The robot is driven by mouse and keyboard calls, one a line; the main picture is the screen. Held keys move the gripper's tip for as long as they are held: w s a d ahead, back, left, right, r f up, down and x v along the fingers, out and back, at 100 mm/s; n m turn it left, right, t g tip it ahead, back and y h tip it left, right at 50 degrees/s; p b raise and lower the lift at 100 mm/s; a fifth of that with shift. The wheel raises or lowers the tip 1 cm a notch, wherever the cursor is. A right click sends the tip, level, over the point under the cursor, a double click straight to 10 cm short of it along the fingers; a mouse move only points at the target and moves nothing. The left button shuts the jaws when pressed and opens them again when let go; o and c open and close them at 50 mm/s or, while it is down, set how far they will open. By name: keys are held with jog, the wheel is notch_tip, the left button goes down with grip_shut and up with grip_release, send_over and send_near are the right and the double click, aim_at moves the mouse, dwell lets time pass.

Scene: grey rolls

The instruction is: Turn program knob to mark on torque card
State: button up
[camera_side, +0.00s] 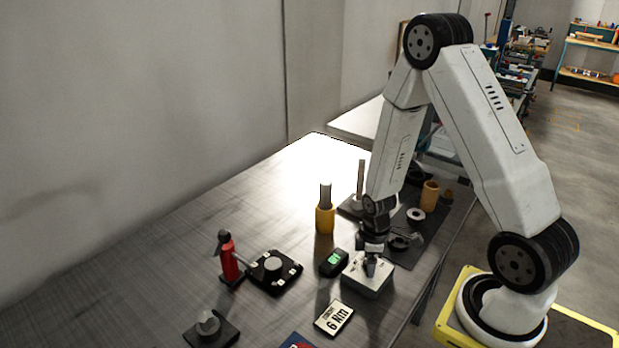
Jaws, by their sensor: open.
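The torque card (333,318) lies on the table front centre, white with a black border and dark print that looks like "6 Nm". A round grey knob (274,265), likely the program knob, sits on a black square base (277,284) with several white marks around it; which mark it points to is too small to read. My gripper (371,268) points down at a light metal box (366,286), right of the knob and apart from it. It is open; whether its fingers touch anything on the box cannot be told.
A small black device with a green display (333,261) stands between knob and box. A red upright tool (229,262) is close left of the knob. A yellow-based cylinder (325,218) stands behind. Another grey knob-like part (208,324) is front left. The left table surface is clear.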

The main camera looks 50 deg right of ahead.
grip_shut()
dwell(0.3)
jog(key=shift+m, duration=0.4)
jog(key=m, duration=1.1)
jog(key=shift+m, duration=2.1)
